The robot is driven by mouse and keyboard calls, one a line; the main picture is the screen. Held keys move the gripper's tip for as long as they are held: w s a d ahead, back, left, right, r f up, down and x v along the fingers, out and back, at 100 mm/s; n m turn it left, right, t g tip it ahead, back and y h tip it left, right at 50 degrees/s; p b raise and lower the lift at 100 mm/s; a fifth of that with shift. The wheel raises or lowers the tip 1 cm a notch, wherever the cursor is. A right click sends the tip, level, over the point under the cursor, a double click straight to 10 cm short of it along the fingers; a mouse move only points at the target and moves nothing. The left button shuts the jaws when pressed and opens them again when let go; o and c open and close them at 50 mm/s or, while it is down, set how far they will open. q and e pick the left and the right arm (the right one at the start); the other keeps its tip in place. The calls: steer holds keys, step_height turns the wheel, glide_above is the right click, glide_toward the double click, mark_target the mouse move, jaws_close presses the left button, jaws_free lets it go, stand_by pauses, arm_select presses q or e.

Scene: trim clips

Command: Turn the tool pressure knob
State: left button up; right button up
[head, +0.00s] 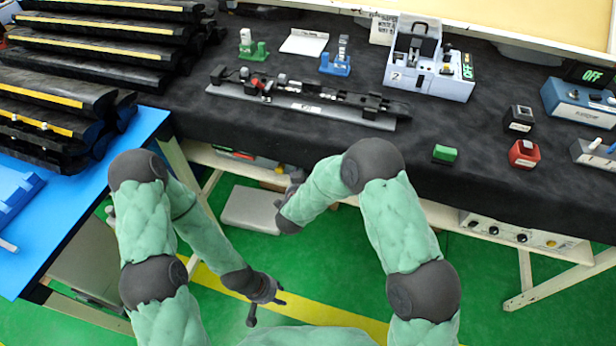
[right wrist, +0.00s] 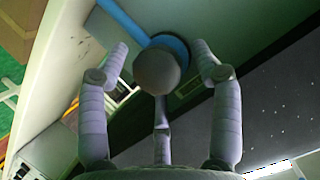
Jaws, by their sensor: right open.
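A dark grey round knob (right wrist: 157,73) with a blue ring behind it shows in the right wrist view. I take it as the tool pressure knob; I cannot make it out in the head view. My right gripper (right wrist: 161,52) is open, with its fingers spread on both sides of the knob and no clear contact. In the head view my right gripper (head: 296,183) is small and partly hidden near the table's front edge. My left gripper (head: 267,300) hangs low over the floor, fingers apart and empty.
A blue tube (right wrist: 122,16) runs to the knob's ring. The black-covered table (head: 300,144) holds a long tool fixture (head: 305,103) and several devices. A panel with several knobs (head: 520,235) is below its right side. A blue table (head: 110,165) stands left. Green floor is open below.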

steer(key=shift+w+d+f, duration=0.1)
steer(key=shift+w+f, duration=0.05)
steer(key=shift+w, duration=0.3)
steer(key=c, duration=1.1)
steer(key=shift+w, duration=0.1)
